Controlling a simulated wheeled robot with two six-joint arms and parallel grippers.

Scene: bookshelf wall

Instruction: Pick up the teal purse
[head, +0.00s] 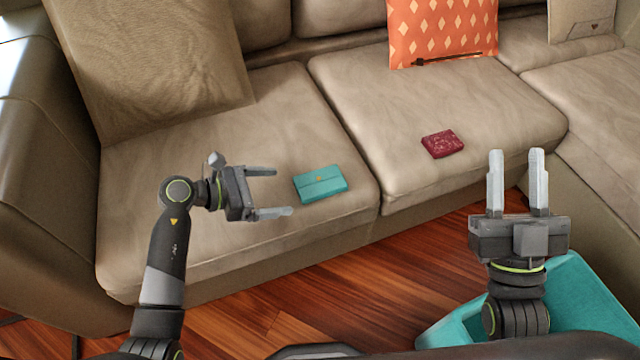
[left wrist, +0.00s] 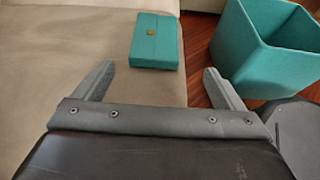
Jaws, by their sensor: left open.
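The teal purse (head: 320,184) lies flat on the left seat cushion of the sofa, near its front edge, with a small gold clasp. It also shows in the left wrist view (left wrist: 155,42), ahead of the fingers and between their lines. My left gripper (head: 283,192) is open and empty, just left of the purse in the head view, its fingers pointing right toward it and not touching it. My right gripper (head: 516,168) stands upright at the right, fingers apart with nothing between them, away from the purse.
A dark red patterned purse (head: 442,144) lies on the middle cushion. An open teal bin (head: 590,300) stands on the wooden floor at the lower right, partly behind my right arm. An orange cushion (head: 440,30) and a large beige cushion (head: 150,70) lean against the backrest.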

